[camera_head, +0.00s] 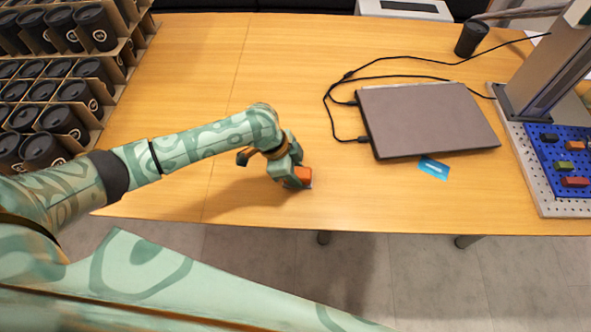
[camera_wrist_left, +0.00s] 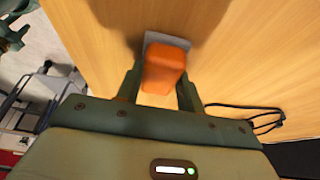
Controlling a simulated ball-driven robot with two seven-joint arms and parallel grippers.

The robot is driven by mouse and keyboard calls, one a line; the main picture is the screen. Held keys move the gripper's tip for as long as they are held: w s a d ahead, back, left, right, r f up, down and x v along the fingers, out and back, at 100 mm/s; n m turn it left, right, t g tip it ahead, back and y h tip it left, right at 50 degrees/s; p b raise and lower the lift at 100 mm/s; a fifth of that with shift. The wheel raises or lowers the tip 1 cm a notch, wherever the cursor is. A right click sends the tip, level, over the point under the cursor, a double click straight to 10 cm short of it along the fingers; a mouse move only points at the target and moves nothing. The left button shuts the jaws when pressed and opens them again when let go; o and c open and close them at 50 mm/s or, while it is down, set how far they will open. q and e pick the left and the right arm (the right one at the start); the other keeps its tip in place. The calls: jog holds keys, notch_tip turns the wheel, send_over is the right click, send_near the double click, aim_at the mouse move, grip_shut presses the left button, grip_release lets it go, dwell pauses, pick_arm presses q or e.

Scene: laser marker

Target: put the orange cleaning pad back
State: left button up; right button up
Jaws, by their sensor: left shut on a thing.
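The orange cleaning pad (camera_head: 303,175) is at my left gripper (camera_head: 290,176), low over the front middle part of the table. In the left wrist view the pad (camera_wrist_left: 164,68) sits between the two fingers of my left gripper (camera_wrist_left: 160,92), which are shut on it. A grey layer shows along the pad's far edge. I cannot tell whether the pad touches the table. My right gripper is not in view.
A closed laptop (camera_head: 428,118) with black cables lies right of the gripper, with a blue card (camera_head: 433,168) at its front edge. The marker machine (camera_head: 545,70) stands far right with a blue pegboard (camera_head: 562,158). Racks of black cups (camera_head: 62,120) fill the left. Wooden table (camera_head: 270,50) behind the gripper is clear.

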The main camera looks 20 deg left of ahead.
pick_arm(q)
jog(key=o, duration=0.9)
jog(key=shift+f, duration=0.15)
jog(key=shift+o, duration=0.2)
jog(key=p+v, duration=0.4)
jog(key=v, duration=0.8)
jog(key=shift+p, duration=0.35)
